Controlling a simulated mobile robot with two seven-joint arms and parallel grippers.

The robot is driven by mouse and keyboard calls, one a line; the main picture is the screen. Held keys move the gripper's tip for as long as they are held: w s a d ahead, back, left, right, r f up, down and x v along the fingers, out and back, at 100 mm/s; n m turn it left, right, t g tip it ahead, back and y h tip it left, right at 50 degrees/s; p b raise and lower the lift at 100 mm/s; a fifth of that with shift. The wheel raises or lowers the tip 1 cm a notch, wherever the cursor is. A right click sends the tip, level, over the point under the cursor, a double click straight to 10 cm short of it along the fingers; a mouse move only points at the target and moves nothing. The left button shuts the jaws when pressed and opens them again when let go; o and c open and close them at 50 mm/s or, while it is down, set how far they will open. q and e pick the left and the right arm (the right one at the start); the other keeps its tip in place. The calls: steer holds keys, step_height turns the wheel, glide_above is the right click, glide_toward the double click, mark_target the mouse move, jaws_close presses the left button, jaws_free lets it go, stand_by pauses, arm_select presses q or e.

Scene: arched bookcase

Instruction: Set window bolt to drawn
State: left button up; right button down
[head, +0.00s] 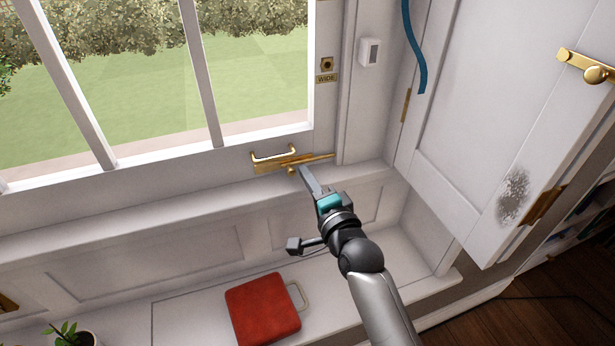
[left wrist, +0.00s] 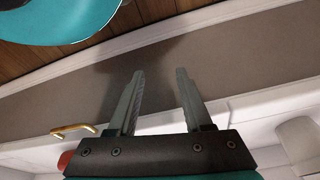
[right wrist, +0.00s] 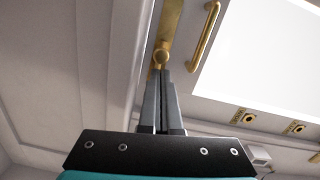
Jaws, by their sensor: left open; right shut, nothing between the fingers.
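The brass window bolt (head: 312,161) lies along the bottom rail of the white window sash, beside a brass pull handle (head: 274,155). In the right wrist view the bolt (right wrist: 170,28) shows with its round knob (right wrist: 161,57) just past my fingertips. My right gripper (head: 303,170) is shut and empty, its tips at or very near the knob; I cannot tell whether they touch. My left gripper (left wrist: 160,72) is open and empty, away from the window, and shows only in its own wrist view.
A red box-like object with a handle (head: 263,308) lies on the window seat below. A potted plant (head: 70,336) stands at the lower left. A white shutter door (head: 500,110) with brass fittings stands at the right. A "WIDE" plate (head: 326,78) is on the frame.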

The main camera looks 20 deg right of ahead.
mark_target(281, 166)
steer(key=shift+a, duration=0.15)
arm_select(q)
steer(key=shift+s+a+f+p, duration=0.15)
steer(key=shift+s+f+p, duration=0.2)
steer(key=shift+f, duration=0.3)
steer(key=shift+s+a+f+p, duration=0.15)
steer(key=shift+s+f+p, duration=0.15)
steer(key=shift+f, duration=0.3)
steer(key=shift+s+a+f+p, duration=0.15)
steer(key=shift+s+f+p, duration=0.2)
steer(key=shift+f, duration=0.3)
arm_select(e)
steer(key=shift+a, duration=1.65)
